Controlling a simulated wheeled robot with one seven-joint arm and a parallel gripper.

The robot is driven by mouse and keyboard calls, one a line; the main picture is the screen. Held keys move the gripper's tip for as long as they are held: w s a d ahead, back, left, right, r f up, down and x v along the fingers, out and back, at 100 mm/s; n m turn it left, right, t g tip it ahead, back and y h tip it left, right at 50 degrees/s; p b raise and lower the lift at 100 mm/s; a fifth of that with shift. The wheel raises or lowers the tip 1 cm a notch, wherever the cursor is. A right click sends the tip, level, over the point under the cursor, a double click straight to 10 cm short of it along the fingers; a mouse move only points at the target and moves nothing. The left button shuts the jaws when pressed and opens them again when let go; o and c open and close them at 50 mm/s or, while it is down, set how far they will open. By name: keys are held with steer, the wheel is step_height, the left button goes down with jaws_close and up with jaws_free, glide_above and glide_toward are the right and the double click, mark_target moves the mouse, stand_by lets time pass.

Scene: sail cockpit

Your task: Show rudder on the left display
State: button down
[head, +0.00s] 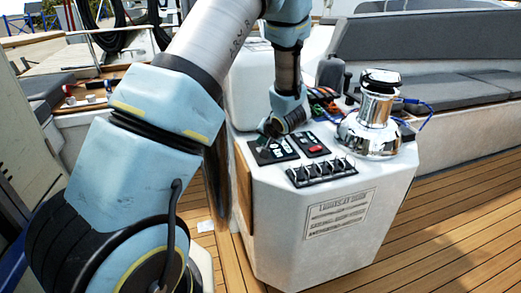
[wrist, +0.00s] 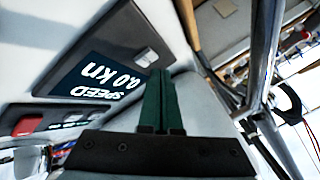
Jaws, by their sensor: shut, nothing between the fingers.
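A dark display panel (wrist: 97,72) fills the upper left of the wrist view. Its screen reads "SPEED 0.0 kn", upside down in the picture. A small grey button (wrist: 146,57) sits on the panel near the right end of the screen. My gripper (wrist: 160,73) is shut and empty, its green fingertips close below that button in the picture; I cannot tell if they touch. In the head view my gripper (head: 265,133) is low over the left black panel (head: 274,152) on the white console. Whether that panel is the SPEED display I cannot tell.
A black panel with a red button (head: 315,148) lies to its right, with a row of switches (head: 322,171) in front. A chrome winch (head: 372,115) stands on the console's right side, ropes behind it. Open teak deck (head: 440,215) lies right.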

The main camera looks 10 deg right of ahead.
steer(key=shift+f, duration=0.2)
stand_by(0.5)
steer(key=shift+f, duration=0.2)
steer(key=shift+f, duration=0.5)
stand_by(0.6)
steer(key=shift+r, duration=0.2)
steer(key=shift+r+p, duration=0.75)
steer(key=shift+p, duration=0.5)
step_height(320, 180, up, 5)
steer(key=p, duration=0.6)
